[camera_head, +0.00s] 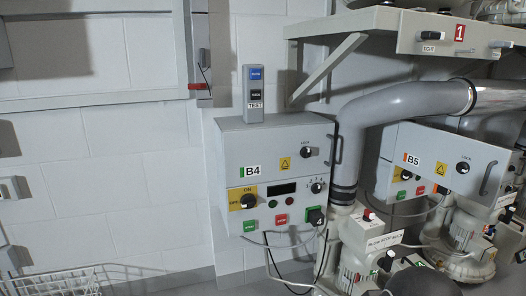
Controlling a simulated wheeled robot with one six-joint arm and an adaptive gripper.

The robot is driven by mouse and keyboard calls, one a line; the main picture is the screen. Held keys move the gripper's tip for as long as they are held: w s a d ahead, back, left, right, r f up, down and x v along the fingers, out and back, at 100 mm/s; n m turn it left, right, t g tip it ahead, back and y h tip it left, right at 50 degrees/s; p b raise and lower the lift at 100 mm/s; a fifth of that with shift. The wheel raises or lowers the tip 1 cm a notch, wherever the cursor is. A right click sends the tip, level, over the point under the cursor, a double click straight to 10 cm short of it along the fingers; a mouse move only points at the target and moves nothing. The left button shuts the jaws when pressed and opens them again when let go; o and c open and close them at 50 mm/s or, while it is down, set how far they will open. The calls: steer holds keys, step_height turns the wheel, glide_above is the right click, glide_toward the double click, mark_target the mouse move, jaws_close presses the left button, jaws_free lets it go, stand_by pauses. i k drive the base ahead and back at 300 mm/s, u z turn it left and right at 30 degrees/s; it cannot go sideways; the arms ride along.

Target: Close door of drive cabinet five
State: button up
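Cabinet B5 (387,176) is a grey box on the wall at the right, marked with a B5 label. Its upper door (441,170) carries a yellow warning sign, a black lock knob and a dark handle (487,178) at its right edge. The door appears to stand out from the box, ajar, with its lower edge slanting in front of the lower control panel (404,190). How wide the gap is I cannot tell. I do not see my gripper in the head view.
Cabinet B4 (275,142) hangs to the left, its upper door looking flush. A thick grey pipe (405,105) bends down between the cabinets. Blower machinery (465,235) stands below B5. A shelf (430,35) overhangs it. A wire basket (60,283) is at lower left.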

mark_target(433, 155)
steer(key=z, duration=0.1)
steer(key=k, duration=0.1)
steer(key=z, duration=1.1)
